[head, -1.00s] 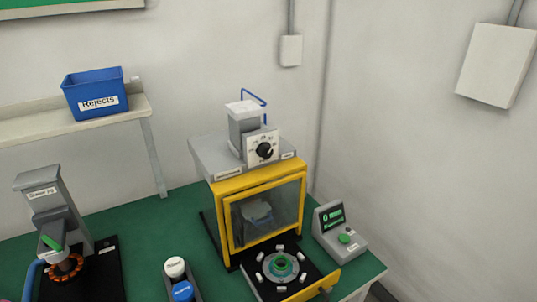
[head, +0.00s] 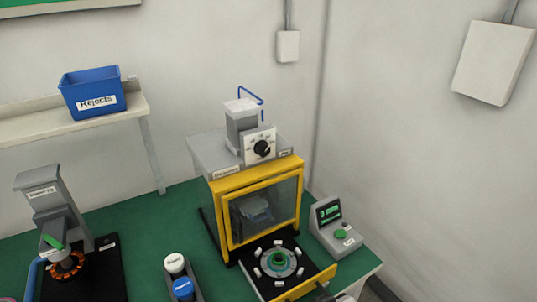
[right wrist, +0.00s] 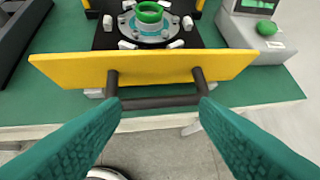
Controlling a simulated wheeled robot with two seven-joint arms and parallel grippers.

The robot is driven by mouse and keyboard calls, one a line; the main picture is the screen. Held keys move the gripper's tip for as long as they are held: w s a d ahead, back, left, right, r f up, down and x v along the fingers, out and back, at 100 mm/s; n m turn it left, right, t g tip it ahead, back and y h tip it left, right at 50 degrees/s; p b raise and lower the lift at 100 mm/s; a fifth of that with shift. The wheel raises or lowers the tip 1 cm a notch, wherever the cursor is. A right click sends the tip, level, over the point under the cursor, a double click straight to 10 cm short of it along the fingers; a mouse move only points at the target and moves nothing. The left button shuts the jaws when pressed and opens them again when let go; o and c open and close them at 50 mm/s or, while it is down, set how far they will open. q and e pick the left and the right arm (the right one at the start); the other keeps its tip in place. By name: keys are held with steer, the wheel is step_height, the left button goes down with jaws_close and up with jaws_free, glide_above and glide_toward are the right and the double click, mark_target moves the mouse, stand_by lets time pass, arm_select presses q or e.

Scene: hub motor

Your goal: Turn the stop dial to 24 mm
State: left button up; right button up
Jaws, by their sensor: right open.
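The stop dial (head: 261,148) is a black knob on a white scale plate on top of the yellow-framed press. Its small scale marks are too blurred to read a setting. My right gripper (right wrist: 157,106) is open, with its teal fingers either side of the dark drawer handle (right wrist: 158,102) and nothing clamped. In the head view only a grey bit of that arm shows at the bottom edge, well below the dial. My left gripper is not in view.
The press's yellow-fronted drawer (right wrist: 145,68) is out, holding a round fixture with a green ring (head: 278,259). A grey control box (head: 336,228) with green button stands to the right. Two capped items (head: 178,275) stand left. A blue Rejects bin (head: 93,92) sits on the shelf.

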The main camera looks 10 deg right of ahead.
steer(key=w+a+r+n+t+y, duration=0.15)
steer(key=w+r+t, duration=0.35)
steer(key=w+r, duration=0.65)
steer(key=n+t+y, duration=0.3)
steer(key=t+y, duration=0.1)
glide_toward(266, 153)
steer(key=shift+m+h, duration=0.25)
steer(key=p+x, duration=0.3)
steer(key=x, duration=0.5)
steer(key=shift+w+a+r, duration=0.15)
steer(key=shift+a, duration=0.15)
steer(key=shift+c, duration=0.2)
steer(key=c, duration=0.9)
